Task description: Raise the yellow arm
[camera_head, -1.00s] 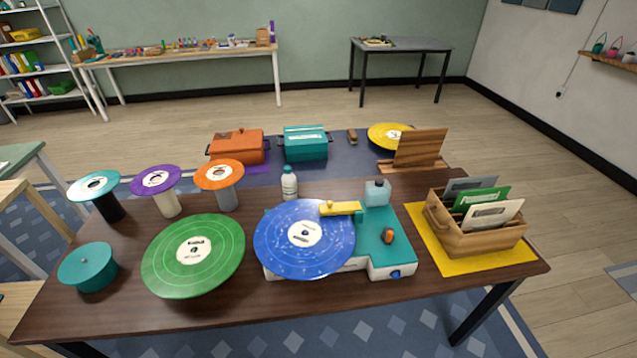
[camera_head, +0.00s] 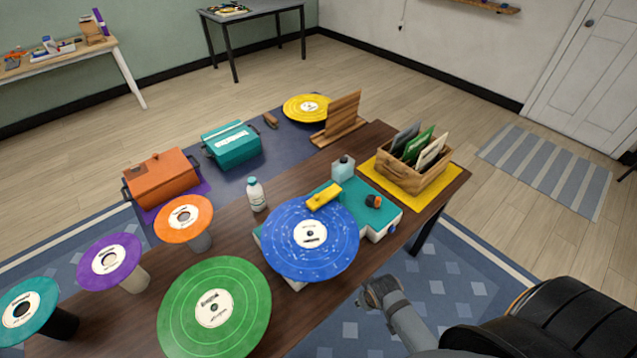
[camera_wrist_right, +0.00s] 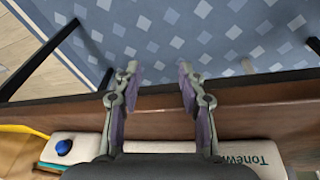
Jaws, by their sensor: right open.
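The yellow arm (camera_head: 324,196) lies low across the teal-topped record player (camera_head: 352,203), beside the blue record (camera_head: 290,250). Its inner end is at the record's edge; I cannot tell whether it touches. An orange-and-dark knob (camera_head: 373,201) sits on the player's top. My right gripper (camera_head: 375,292) is off the table's near edge, to the right of the blue record. In the right wrist view my gripper (camera_wrist_right: 159,75) is open and empty, over the table edge. The player's white front (camera_wrist_right: 165,147) with its blue knob (camera_wrist_right: 63,148) shows there; the yellow arm does not. My left gripper is out of view.
A clear-blue bottle (camera_head: 343,168) stands behind the player and a water bottle (camera_head: 256,194) to its left. A wooden record crate (camera_head: 415,182) stands right on a yellow mat. Floor is free before the table.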

